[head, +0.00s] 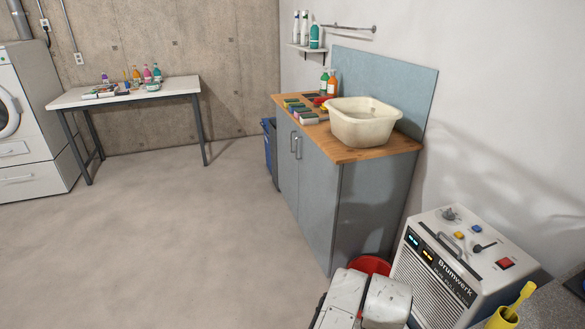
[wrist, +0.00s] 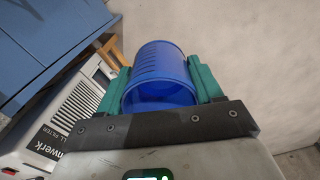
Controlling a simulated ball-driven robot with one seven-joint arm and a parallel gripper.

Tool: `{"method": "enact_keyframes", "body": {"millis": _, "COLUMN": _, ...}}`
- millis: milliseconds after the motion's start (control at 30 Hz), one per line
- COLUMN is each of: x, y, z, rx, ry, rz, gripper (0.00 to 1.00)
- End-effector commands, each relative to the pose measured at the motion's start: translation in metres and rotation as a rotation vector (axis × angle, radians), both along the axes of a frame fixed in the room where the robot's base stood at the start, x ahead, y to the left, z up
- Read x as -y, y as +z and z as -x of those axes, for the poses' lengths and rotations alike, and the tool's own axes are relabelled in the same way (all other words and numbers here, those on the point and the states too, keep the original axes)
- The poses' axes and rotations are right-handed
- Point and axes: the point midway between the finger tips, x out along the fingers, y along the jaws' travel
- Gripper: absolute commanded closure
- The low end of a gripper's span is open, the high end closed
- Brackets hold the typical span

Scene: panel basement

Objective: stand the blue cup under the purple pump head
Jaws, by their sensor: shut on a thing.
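The blue cup (wrist: 160,62) is between the teal fingers of my gripper (wrist: 162,78) in the wrist view. My gripper is shut on it, and the cup appears tilted on its side relative to that view. In the head view, several small bottles with coloured tops stand on the white table at the far left. The leftmost has a purple top, which looks like the purple pump head (head: 105,77). It is far from my gripper and too small to see its spout. The cup is not visible in the head view.
The white table (head: 175,86) also bears several small items along its front. A washing machine (head: 30,130) stands left of it. A grey cabinet (head: 330,190) with a basin (head: 362,122) and a Brumwerk machine (head: 450,265) are on the right. The floor between is clear.

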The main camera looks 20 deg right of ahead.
Motion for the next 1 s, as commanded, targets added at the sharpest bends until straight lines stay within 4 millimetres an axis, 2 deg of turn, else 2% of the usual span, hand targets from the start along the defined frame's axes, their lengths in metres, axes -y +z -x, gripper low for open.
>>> {"method": "enact_keyframes", "body": {"millis": 33, "x": -0.014, "y": -0.010, "z": -0.002, "rx": -0.002, "ry": 0.066, "rz": 0.001, "gripper": 0.67}}
{"method": "enact_keyframes", "body": {"millis": 100, "x": -0.028, "y": -0.019, "z": -0.003, "rx": -0.002, "ry": 0.133, "rz": 0.001, "gripper": 0.67}}
{"method": "enact_keyframes", "body": {"millis": 267, "x": -0.047, "y": -0.033, "z": -0.004, "rx": -0.002, "ry": 0.222, "rz": 0.000, "gripper": 0.67}}
{"method": "enact_keyframes", "body": {"millis": 1000, "x": -0.049, "y": -0.035, "z": -0.004, "rx": -0.003, "ry": 0.239, "rz": 0.004, "gripper": 0.67}}
